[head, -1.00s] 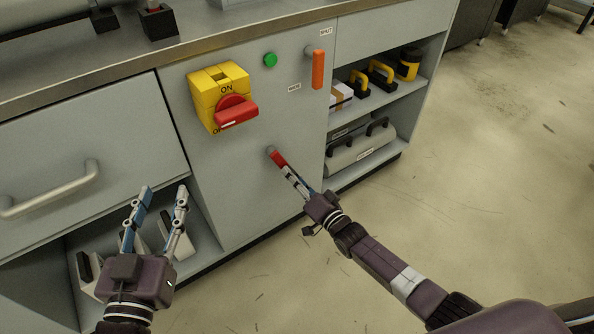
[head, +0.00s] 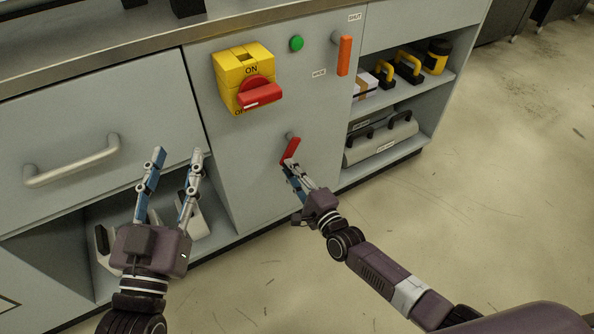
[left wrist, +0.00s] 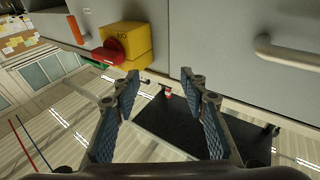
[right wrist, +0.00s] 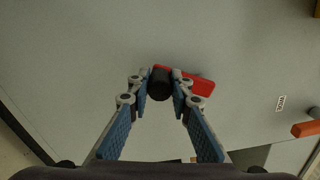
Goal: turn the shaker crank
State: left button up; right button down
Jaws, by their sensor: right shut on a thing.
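The crank is a short red arm (head: 290,150) on a grey hub (head: 292,136) low on the cabinet front. It slants down and to the left from the hub. In the right wrist view the red arm (right wrist: 199,85) lies behind a black round grip (right wrist: 160,83). My right gripper (head: 290,167) is shut on this grip, with a fingertip on each side of it (right wrist: 160,88). My left gripper (head: 177,155) is open and empty in front of the open lower shelf. Its fingers are apart in the left wrist view (left wrist: 160,85).
Above the crank are a yellow switch box with a red knob (head: 247,82), a green button (head: 297,43) and an orange lever (head: 344,55). A drawer handle (head: 73,160) juts out at the left. Shelves at the right hold tools (head: 407,68). The floor at the right is clear.

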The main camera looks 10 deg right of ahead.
pick_arm(q)
jog(key=shift+s+r, duration=0.1)
jog(key=shift+r, duration=0.3)
pick_arm(e)
jog(key=s+a+r+m, duration=0.1)
jog(key=a+r+m, duration=0.2)
jog(key=r+m, duration=0.3)
jog(key=shift+s+a+r+m, duration=0.15)
jog(key=shift+a+m, duration=0.05)
jog(key=shift+m, duration=2.7)
pick_arm(q)
jog(key=shift+f, duration=0.1)
jog(key=shift+r, duration=0.2)
pick_arm(e)
jog(key=c, duration=1.7)
grip_release()
jog(key=shift+c, duration=0.2)
pick_arm(q)
jog(key=shift+d, duration=0.1)
